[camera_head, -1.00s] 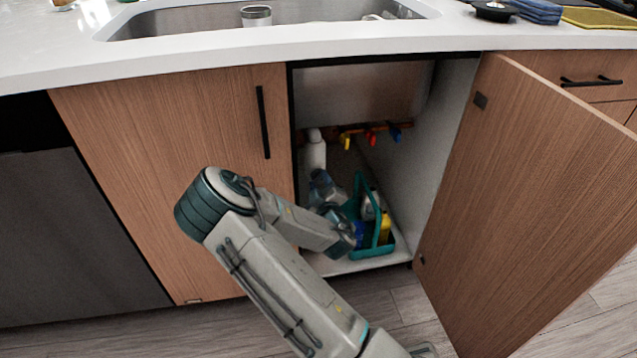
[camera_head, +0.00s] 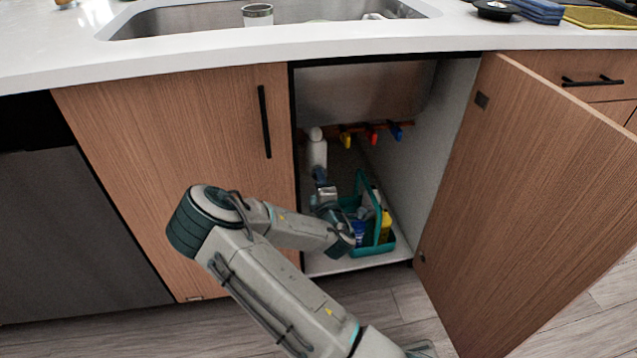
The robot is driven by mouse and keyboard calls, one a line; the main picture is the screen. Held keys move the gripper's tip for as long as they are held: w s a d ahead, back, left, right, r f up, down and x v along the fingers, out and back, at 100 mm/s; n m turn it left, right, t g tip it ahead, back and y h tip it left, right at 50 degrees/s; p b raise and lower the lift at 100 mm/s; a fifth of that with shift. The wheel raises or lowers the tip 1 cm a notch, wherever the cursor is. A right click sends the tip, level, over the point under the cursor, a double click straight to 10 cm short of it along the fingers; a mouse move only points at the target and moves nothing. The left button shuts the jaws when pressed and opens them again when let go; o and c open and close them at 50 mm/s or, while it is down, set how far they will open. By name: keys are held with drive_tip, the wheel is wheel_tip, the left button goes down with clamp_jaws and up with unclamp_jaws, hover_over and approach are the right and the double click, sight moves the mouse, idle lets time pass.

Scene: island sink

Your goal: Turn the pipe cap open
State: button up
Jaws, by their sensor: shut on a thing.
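My gripper (camera_head: 322,182) is inside the open cabinet under the sink, pointing toward the back. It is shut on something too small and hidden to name. Its tips overlap the lower part of a white bottle-like thing (camera_head: 317,153); I cannot tell whether they touch it. A copper-coloured pipe runs along the back wall with a yellow handle (camera_head: 346,139), a red handle (camera_head: 373,136) and a blue handle (camera_head: 396,131), up and to the right of my gripper. I cannot pick out a separate pipe cap.
A teal caddy (camera_head: 386,244) with bottles stands on the cabinet floor, right of and below my gripper. The open door (camera_head: 530,200) bounds the right side, the closed door (camera_head: 180,170) the left. The sink basin (camera_head: 360,92) hangs above.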

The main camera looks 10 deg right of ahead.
idle(0.3)
drive_tip(key=o, duration=1)
drive_tip(key=s+p, duration=0.3)
drive_tip(key=s, duration=1)
drive_tip(key=shift+s, duration=0.4)
